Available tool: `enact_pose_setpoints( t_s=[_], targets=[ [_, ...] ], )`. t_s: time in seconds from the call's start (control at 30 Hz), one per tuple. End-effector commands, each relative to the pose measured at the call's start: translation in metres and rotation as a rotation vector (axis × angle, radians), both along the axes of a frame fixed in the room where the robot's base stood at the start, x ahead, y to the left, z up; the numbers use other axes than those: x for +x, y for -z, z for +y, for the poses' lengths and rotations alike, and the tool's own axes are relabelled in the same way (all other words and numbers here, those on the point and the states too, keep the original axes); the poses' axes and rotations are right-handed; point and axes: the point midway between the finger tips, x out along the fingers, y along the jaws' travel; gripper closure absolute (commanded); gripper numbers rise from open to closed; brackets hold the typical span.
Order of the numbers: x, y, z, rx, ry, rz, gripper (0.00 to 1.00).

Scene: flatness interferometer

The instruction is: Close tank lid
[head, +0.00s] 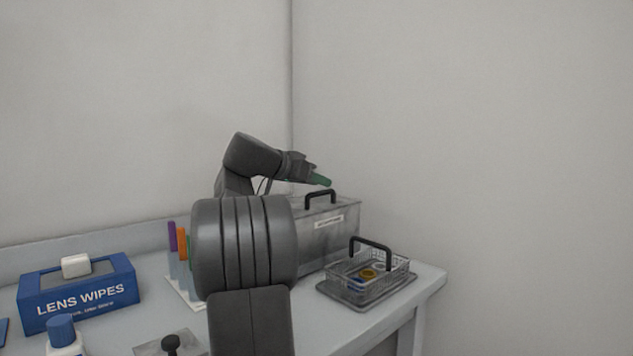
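The tank (335,240) is a grey box with a white label on its front, at the back right of the bench. A dark arched handle (320,193) stands at its top edge. A pale surface shows behind the handle under my arm; I cannot tell whether it is the lid or how far the lid is open. My gripper (320,180) is just above and behind the handle, pointing right and slightly down, with green at its tip. It appears apart from the handle. Its finger gap is too small to see. My arm hides the tank's left part.
A wire basket (393,273) with a dark handle and small round parts stands on a tray right of the tank. A blue lens wipes box (80,293), a blue-capped bottle (62,333) and a rack with coloured pieces (180,285) are to the left. Walls stand close behind.

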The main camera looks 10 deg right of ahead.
Motion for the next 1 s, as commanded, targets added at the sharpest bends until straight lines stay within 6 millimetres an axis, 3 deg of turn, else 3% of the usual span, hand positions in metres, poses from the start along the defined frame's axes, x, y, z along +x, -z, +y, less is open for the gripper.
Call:
enact_pose_setpoints(
  t_s=[0.6, 1.0],
  targets=[
    [-0.062, -0.047, 0.091, 0.001, -0.003, -0.001, 0.66],
    [-0.07, -0.051, 0.102, 0.001, 0.0, -0.001, 0.66]
  ],
)
